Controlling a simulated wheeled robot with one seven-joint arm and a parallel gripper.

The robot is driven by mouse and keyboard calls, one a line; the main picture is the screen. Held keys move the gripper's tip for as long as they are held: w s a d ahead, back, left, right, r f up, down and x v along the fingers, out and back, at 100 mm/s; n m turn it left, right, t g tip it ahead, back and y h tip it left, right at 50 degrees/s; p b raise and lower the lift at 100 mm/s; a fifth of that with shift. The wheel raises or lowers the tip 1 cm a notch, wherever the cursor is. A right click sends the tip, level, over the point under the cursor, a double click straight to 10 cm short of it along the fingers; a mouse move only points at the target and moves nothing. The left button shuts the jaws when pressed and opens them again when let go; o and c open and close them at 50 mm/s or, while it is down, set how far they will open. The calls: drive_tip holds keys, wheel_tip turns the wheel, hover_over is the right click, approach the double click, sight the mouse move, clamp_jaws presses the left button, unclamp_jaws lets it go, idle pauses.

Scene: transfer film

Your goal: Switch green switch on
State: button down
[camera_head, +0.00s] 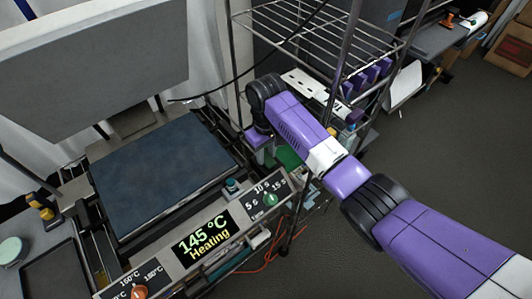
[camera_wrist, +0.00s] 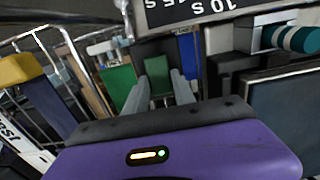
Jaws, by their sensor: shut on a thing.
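A small green piece, apparently the green switch (camera_wrist: 158,72), shows between the two grey fingers of my gripper (camera_wrist: 161,84) in the wrist view. The fingers are shut on it, just below the panel edge in that picture. Which way the switch is set cannot be told. In the head view my gripper (camera_head: 261,137) is beside the right end of the heat press, and its fingertips and the switch are hidden. The press display (camera_head: 206,236) reads 145 °C and "Heating". A separate green timer knob (camera_head: 270,199) sits on the panel, apart from my gripper.
The press has a dark lower plate (camera_head: 160,178) and a raised grey upper plate (camera_head: 90,65). An orange knob (camera_head: 139,292) is at the panel's left end. A wire rack (camera_head: 300,35) stands close behind my arm. Open floor (camera_head: 450,135) lies to the right.

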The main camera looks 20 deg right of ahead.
sight(269, 161)
drive_tip(key=shift+s+f+t, duration=0.1)
drive_tip(key=shift+s+t, duration=0.05)
drive_tip(key=shift+t, duration=0.55)
drive_tip(key=shift+y, duration=0.3)
drive_tip(key=c, duration=1)
unclamp_jaws()
drive_tip(key=shift+c, duration=0.2)
drive_tip(key=shift+r, duration=0.25)
drive_tip(key=r, duration=0.2)
drive_tip(key=r+b, duration=0.1)
drive_tip(key=r, duration=0.2)
drive_tip(key=s+r, duration=0.1)
drive_tip(key=r, duration=0.1)
drive_tip(key=shift+d+r, duration=0.2)
drive_tip(key=shift+r, duration=0.1)
